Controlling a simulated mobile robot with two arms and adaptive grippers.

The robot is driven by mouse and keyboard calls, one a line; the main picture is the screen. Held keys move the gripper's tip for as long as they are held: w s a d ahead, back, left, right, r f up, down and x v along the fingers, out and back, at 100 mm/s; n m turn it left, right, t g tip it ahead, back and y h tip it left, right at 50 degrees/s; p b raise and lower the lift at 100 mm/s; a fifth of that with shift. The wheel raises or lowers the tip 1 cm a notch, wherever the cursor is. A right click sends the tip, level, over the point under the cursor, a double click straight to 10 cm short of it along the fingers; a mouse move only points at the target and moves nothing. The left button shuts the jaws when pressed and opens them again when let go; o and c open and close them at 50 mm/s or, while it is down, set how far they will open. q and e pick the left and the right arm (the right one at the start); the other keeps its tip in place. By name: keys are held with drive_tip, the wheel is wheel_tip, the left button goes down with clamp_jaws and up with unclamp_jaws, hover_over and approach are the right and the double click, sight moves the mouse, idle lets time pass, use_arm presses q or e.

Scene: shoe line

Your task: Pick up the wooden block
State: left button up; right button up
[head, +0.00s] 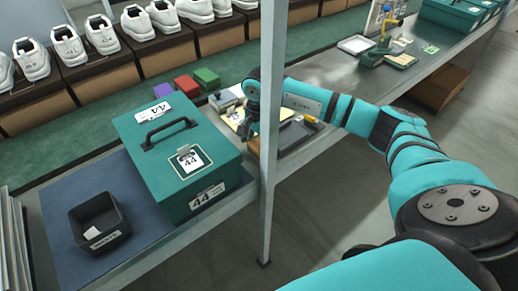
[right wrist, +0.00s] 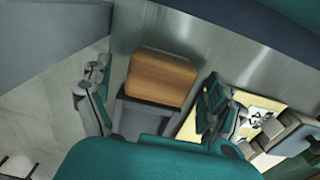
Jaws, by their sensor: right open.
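The wooden block (right wrist: 160,78) shows in the right wrist view as a light brown block with rounded edges, on or beside a grey piece (right wrist: 135,115). My right gripper (right wrist: 157,80) is open, with one finger to the left of the block and one to the right, and clear gaps on both sides. I cannot tell how far above the block it is. My left gripper is not in view.
A grey post (head: 269,80) stands close to my right gripper. A teal box (head: 215,150) marked 44 and a black bin (head: 75,213) stand to the left. A dark tray (head: 301,134) lies right of the post. Shoes on boxes line the back.

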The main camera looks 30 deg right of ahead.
sight(259, 145)
drive_tip(key=c, duration=1.3)
wheel_tip(259, 145, up, 10)
drive_tip(key=shift+r+b, duration=0.1)
drive_tip(key=shift+b, duration=0.2)
drive_tip(key=o, duration=0.7)
drive_tip(key=shift+c, duration=0.2)
drive_tip(key=c, duration=0.4)
drive_tip(key=shift+c, duration=0.5)
